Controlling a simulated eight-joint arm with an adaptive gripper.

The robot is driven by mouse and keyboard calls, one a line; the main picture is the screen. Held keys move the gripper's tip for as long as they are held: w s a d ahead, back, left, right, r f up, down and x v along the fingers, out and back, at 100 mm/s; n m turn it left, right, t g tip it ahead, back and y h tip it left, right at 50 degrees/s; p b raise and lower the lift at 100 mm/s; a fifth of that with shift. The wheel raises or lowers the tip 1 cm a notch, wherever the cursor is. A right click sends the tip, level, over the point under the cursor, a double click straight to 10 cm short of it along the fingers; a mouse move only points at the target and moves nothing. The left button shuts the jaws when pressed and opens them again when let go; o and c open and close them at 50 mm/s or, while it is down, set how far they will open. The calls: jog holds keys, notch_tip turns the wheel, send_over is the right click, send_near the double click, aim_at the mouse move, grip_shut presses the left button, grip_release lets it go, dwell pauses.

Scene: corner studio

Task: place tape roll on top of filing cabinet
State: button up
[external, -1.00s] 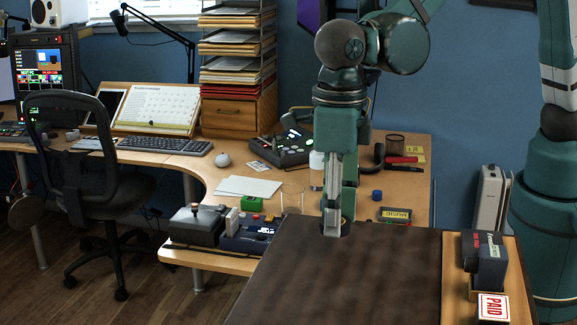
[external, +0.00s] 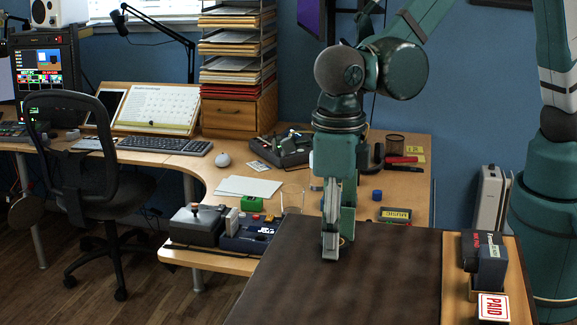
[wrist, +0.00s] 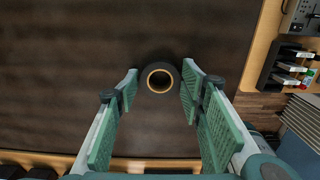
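The tape roll (wrist: 145,80) is a dark ring with a tan inner core on the dark brown tabletop in the wrist view. My gripper (wrist: 159,84) has its green-padded fingers apart, one on each side of the roll. The gaps at the fingertips look small; I cannot tell whether either touches. In the external view my gripper (external: 336,243) points down, low over the near table, and mostly hides the roll. No filing cabinet is plainly identifiable; a wooden drawer unit (external: 229,116) stands at the back, with paper trays (external: 236,48) stacked above it.
The near tabletop (external: 340,292) is largely clear. A dark device (external: 485,262) and a PAID card (external: 493,307) sit along its right edge. A white case (external: 490,198) stands right.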

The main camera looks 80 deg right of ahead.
jog(key=shift+o, duration=0.8)
jog(key=shift+r, duration=0.15)
jog(key=shift+r, duration=0.15)
notch_tip(320, 180, up, 12)
dwell(0.7)
